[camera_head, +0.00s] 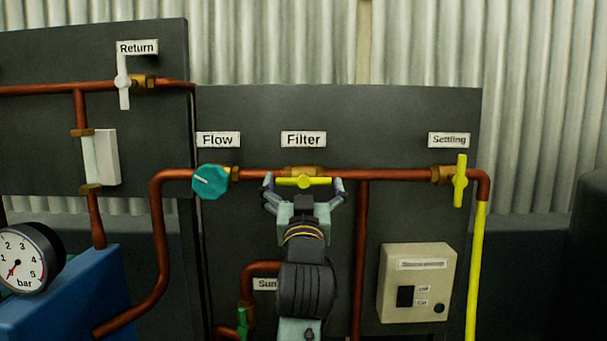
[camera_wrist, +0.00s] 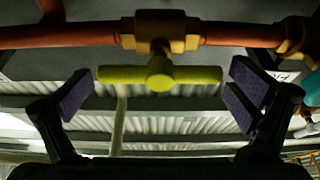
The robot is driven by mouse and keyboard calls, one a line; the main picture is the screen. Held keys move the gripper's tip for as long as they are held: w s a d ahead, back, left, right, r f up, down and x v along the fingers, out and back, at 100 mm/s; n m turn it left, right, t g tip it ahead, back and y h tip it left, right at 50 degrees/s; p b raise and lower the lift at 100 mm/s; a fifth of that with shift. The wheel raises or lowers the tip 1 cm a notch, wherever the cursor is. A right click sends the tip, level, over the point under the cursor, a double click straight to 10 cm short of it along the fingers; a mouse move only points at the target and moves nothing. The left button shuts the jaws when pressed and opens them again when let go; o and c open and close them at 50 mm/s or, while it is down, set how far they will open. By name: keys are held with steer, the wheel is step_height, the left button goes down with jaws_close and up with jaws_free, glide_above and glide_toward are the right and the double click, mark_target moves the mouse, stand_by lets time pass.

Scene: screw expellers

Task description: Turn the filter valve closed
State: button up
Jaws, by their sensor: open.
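The filter valve has a yellow bar handle (camera_head: 304,181) on a brass body (camera_head: 304,170) in the copper pipe, under the "Filter" label (camera_head: 303,139). The handle lies level, along the pipe. The wrist view shows the yellow handle (camera_wrist: 160,74) in front of the brass body (camera_wrist: 160,32). My gripper (camera_head: 304,188) is at the handle, open, with one finger beyond each end of the bar. In the wrist view my gripper (camera_wrist: 160,95) has its purple pads spread on both sides, with small gaps visible to the handle's ends.
The teal flow knob (camera_head: 209,181) is left of the filter valve. The yellow settling valve (camera_head: 460,181) stands upright at right. The return valve (camera_head: 123,82) is at upper left. A beige switch box (camera_head: 416,284) is below right. A copper pipe (camera_head: 361,260) drops just right of my arm.

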steer(key=shift+w+r, duration=0.25)
steer(key=shift+w, duration=0.35)
steer(key=shift+c, duration=0.6)
steer(key=c, duration=0.8)
steer(key=shift+o, duration=0.2)
